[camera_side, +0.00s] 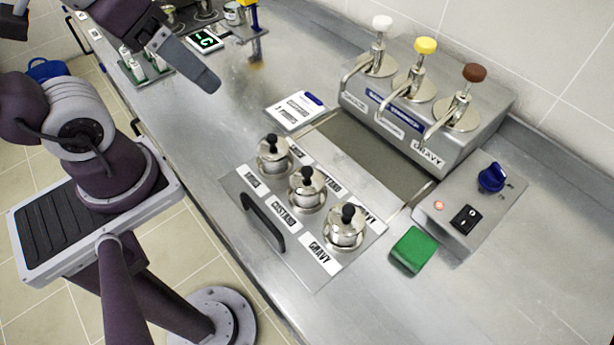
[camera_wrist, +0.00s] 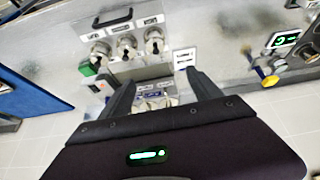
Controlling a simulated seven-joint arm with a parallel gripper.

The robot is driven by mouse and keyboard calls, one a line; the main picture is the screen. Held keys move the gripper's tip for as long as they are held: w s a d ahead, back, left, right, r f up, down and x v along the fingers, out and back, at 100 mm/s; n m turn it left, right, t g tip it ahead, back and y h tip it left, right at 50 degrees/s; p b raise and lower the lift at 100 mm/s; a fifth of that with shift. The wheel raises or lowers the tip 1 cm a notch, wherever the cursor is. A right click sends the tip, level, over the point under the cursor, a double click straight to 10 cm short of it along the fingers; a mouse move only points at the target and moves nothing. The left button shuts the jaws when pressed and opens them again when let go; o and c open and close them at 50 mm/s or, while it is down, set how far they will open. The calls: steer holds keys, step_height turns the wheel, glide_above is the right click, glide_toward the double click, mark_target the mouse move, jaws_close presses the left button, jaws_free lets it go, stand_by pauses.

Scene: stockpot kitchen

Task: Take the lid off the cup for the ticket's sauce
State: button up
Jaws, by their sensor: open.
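Three metal cups with black-knobbed lids stand on a steel tray (camera_side: 312,273) in the side view. The near one, the gravy cup (camera_side: 345,232), sits by a GRAVY label; the middle, custard cup (camera_side: 308,194), by a CUSTARD label. The far cup (camera_side: 273,158) has a label I cannot read clearly. All three lids are on. The ticket (camera_side: 295,110) lies flat behind the tray; its sauce name is too small to read. My gripper (camera_side: 190,66) is open and empty, high at the upper left, away from the cups. In the wrist view its fingers (camera_wrist: 161,90) are spread.
A dispenser block (camera_side: 425,112) with white, yellow and brown pumps stands at the back. A green block (camera_side: 412,250) and a switch box (camera_side: 470,213) are right of the cups. The tray has a black handle (camera_side: 262,222). The front right counter is clear.

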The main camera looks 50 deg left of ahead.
steer(key=w+d+f+n+g, duration=0.2)
steer(key=w+d+n, duration=0.1)
steer(key=w+n, duration=0.15)
steer(key=n+g, duration=0.4)
steer(key=n, duration=0.5)
glide_above(306, 170)
steer(key=f, duration=1.1)
steer(key=shift+w+f, duration=0.2)
steer(key=shift+f, duration=0.1)
step_height(306, 170, down, 7)
steer(key=shift+s+f, duration=0.1)
steer(key=c, duration=1.4)
steer(key=shift+c, duration=0.2)
